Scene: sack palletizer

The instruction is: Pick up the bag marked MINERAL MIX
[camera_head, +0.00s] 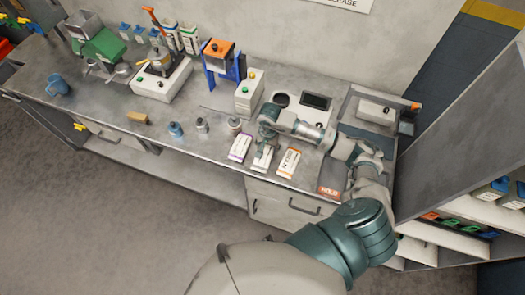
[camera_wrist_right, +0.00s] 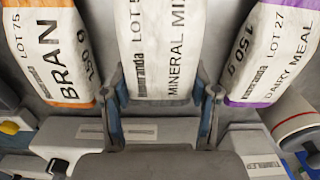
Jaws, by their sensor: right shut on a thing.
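The MINERAL MIX bag (camera_wrist_right: 160,45) is a pale sack with dark print, in the middle of the right wrist view. My right gripper (camera_wrist_right: 161,103) has one finger on each side of its near end and is shut on it. In the head view the bag (camera_head: 262,160) lies at the counter's front edge, partly hidden under my right gripper (camera_head: 265,146). I cannot tell whether it is off the counter. My left gripper is not in view.
The orange-edged BRAN bag (camera_head: 289,163) and purple-edged DAIRY MEAL bag (camera_head: 240,148) flank it closely. Several small jars stand left on the counter, including one grey-topped jar (camera_head: 234,125). A HOLD plate (camera_head: 329,191) lies right. A grey shelf unit (camera_head: 455,140) bounds the right.

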